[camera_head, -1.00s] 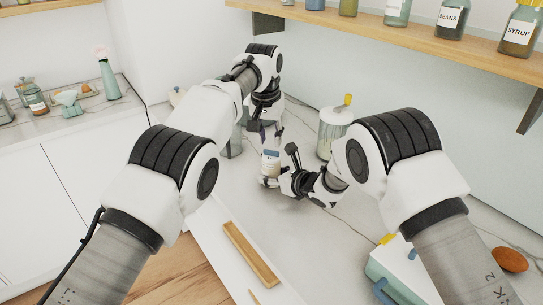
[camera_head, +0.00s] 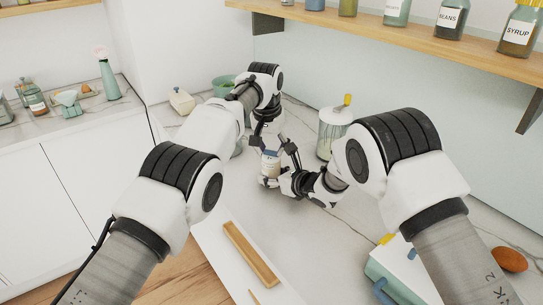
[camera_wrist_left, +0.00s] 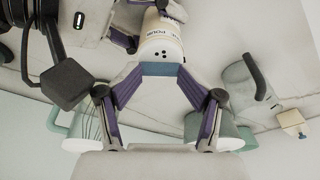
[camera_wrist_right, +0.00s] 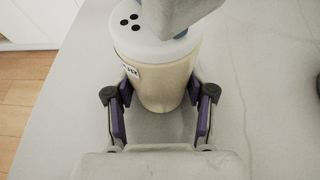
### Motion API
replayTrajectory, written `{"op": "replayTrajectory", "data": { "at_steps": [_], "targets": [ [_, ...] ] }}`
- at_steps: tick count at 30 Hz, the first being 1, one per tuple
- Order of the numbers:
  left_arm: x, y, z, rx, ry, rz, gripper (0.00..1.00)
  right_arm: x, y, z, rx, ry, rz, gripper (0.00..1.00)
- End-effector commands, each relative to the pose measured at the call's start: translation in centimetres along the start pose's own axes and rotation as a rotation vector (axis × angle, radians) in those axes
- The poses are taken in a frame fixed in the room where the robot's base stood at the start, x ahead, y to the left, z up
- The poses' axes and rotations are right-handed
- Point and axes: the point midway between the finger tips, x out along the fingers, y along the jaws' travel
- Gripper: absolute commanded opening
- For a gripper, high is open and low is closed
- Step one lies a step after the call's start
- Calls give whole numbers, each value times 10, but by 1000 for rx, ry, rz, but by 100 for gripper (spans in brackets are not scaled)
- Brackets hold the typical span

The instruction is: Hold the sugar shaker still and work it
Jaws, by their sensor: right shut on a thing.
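The sugar shaker (camera_head: 270,166) is a cream cylinder with a white top, dark holes and a blue part. It stands on the counter, and its top shows in the right wrist view (camera_wrist_right: 150,45). My right gripper (camera_wrist_right: 160,105) is shut around its body, one finger on each side. My left gripper (camera_wrist_left: 165,75) is at the shaker's top, its fingers apart on either side of the blue part (camera_wrist_left: 165,69). I cannot tell whether they touch it. In the right wrist view, a grey finger hides part of the top.
A glass jar (camera_head: 331,135) with a yellow handle stands right of the shaker. A cream box (camera_head: 182,101) and a green bowl (camera_head: 223,86) are behind the left arm. A white tray (camera_head: 222,238) with a wooden bar (camera_head: 250,254) lies in front.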

Motion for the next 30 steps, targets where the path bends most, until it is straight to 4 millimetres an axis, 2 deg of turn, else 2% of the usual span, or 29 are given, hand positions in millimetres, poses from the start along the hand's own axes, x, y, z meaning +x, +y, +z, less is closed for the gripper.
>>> {"op": "replayTrajectory", "data": {
  "at_steps": [8,9,10,13,14,15,18,20,23,28,30],
  "targets": [
    [4,1,2,1,-10,3,45,0,0,-1,1,0,0,6],
    [4,2,2,1,-10,3,55,0,0,0,1,0,0,6],
    [4,2,2,1,-10,3,45,0,0,0,1,0,0,6],
    [4,2,2,1,-10,3,45,0,0,0,1,0,0,6],
    [4,2,2,1,-10,3,55,0,0,0,1,0,0,6],
    [3,1,2,-1,-10,3,44,0,0,0,1,0,0,6],
    [-6,-6,3,-61,-17,3,44,0,0,0,2,0,0,6],
    [-8,-14,9,-171,-46,52,44,0,0,0,2,0,-1,6],
    [-4,-26,27,-486,-165,228,44,0,0,-1,2,0,-1,6],
    [-16,-47,51,-1157,-555,644,44,0,0,-1,2,1,-1,6],
    [-2,-50,53,-1304,-708,828,44,0,0,-1,2,1,-1,6]
  ]
}}
